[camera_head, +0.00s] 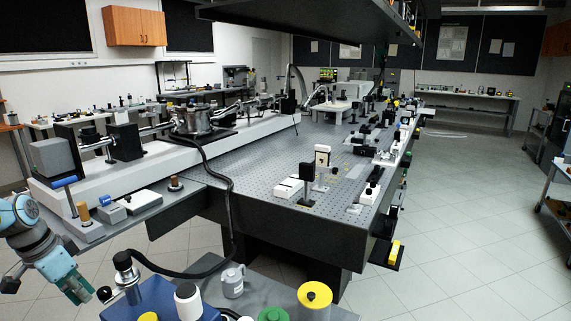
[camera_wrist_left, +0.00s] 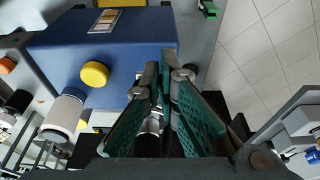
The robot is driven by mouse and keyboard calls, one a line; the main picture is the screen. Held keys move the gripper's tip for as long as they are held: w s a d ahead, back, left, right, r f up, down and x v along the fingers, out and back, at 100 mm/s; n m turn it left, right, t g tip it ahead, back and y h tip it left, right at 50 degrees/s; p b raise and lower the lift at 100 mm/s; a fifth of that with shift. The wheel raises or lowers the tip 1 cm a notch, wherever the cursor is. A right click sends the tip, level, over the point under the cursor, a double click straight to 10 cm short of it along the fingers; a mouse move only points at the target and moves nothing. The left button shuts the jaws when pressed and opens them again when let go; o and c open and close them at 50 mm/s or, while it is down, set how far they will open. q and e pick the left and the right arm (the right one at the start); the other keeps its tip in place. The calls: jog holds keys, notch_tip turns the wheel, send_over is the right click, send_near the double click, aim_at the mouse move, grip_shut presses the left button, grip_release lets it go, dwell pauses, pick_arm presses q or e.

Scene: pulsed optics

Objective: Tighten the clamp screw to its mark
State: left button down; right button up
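My left gripper (camera_head: 84,292) is low at the left in the head view, with its green finger pads beside the blue box (camera_head: 150,298). In the left wrist view its fingertips (camera_wrist_left: 164,70) are close together, with a narrow gap between them. A metal and dark cylinder (camera_wrist_left: 150,125) shows between the fingers, and I cannot tell whether they touch it. A small dark knob (camera_head: 104,293) is just right of the gripper in the head view. I cannot pick out the clamp screw or its mark for certain. My right gripper is not in view.
The blue box carries a yellow knob (camera_wrist_left: 95,74). A black-topped metal post (camera_head: 124,268), a white-topped container (camera_head: 187,298) and a yellow-topped container (camera_head: 314,295) stand nearby. A black hose (camera_head: 233,195) curves down to this bench. The perforated optical table (camera_head: 250,165) fills the middle.

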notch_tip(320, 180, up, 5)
jog(key=p, duration=0.4)
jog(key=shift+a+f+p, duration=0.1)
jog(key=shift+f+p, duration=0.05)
jog(key=shift+p, duration=0.15)
